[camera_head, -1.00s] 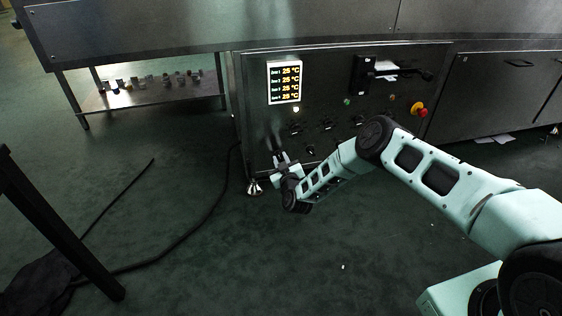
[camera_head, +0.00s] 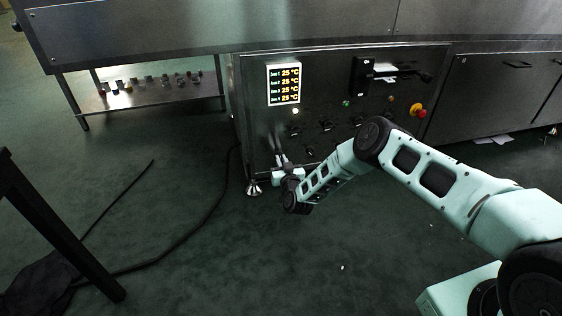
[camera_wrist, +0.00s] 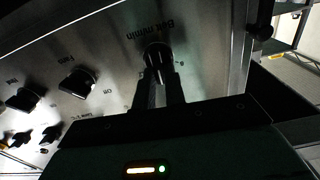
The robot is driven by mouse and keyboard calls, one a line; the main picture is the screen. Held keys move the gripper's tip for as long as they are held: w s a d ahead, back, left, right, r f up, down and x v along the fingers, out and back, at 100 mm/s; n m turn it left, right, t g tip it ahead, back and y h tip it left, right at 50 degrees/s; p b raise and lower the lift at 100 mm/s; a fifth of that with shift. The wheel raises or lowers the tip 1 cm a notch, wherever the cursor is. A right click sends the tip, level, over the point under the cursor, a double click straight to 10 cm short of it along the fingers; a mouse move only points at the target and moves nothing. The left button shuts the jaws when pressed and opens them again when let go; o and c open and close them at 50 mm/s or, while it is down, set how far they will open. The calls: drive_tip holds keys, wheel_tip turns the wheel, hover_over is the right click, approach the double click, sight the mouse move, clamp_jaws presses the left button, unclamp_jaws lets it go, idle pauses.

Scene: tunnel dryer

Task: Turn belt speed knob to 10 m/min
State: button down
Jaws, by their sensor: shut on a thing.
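The belt speed knob (camera_wrist: 157,52) is a dark round knob on the metal control panel (camera_wrist: 120,40). Its "Belt m/min" label sits just above it, upside down in the wrist view. My gripper (camera_wrist: 158,75) is shut on this knob, with one finger on each side. The knob's pointer and most of its scale numbers are hidden or too dark to read. In the head view my gripper (camera_head: 280,156) is at the lower left of the panel, and the knob cannot be made out there.
A dark fan knob (camera_wrist: 78,83) and other knobs (camera_wrist: 22,100) lie left of my gripper in the wrist view.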

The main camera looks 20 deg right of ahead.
drive_tip(key=shift+d+m, duration=0.15)
drive_tip(key=shift+m, duration=1.45)
drive_tip(key=c, duration=1.5)
unclamp_jaws()
drive_tip(key=shift+o, duration=0.2)
drive_tip(key=s+p, duration=0.8)
drive_tip(key=s, duration=0.9)
drive_tip(key=shift+s, duration=0.25)
